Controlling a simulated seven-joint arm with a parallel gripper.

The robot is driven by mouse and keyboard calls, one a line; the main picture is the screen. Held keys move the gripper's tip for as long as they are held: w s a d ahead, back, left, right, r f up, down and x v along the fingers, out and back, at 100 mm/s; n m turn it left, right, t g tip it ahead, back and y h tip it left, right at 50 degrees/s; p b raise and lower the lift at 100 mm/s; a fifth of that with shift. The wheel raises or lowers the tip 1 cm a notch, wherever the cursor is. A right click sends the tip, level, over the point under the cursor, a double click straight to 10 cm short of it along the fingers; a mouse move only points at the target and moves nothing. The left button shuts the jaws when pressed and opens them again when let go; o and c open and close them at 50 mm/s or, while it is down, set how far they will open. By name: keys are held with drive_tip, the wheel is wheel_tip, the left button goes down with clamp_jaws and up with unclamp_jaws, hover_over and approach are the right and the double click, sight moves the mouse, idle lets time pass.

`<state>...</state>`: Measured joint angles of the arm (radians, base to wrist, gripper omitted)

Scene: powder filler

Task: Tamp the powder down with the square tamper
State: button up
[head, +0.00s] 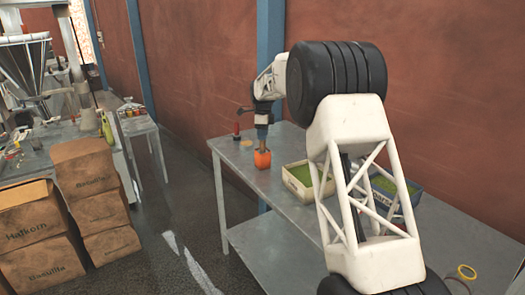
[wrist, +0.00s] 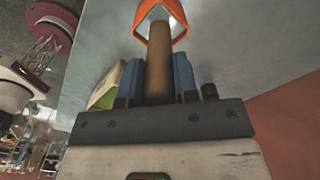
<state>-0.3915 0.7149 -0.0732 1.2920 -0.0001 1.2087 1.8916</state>
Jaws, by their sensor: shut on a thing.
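My gripper (head: 262,133) is shut on the brown, round handle of the tamper (wrist: 158,70), which stands between the blue fingers (wrist: 166,85) in the wrist view. The handle points down in the head view. The powder is not visible.
A white box with green contents (head: 291,187) stands right of the container, and a bluish box (head: 411,185) stands behind my arm. A red-and-black upright object (head: 237,130) is at the back left. The table's left edge is close.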

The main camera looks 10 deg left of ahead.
drive_tip(key=shift+f, duration=1.7)
drive_tip(key=shift+r, duration=0.1)
drive_tip(key=shift+r, duration=2.4)
drive_tip(key=shift+f, duration=0.1)
drive_tip(key=shift+f, duration=2.4)
drive_tip(key=shift+r, duration=2.5)
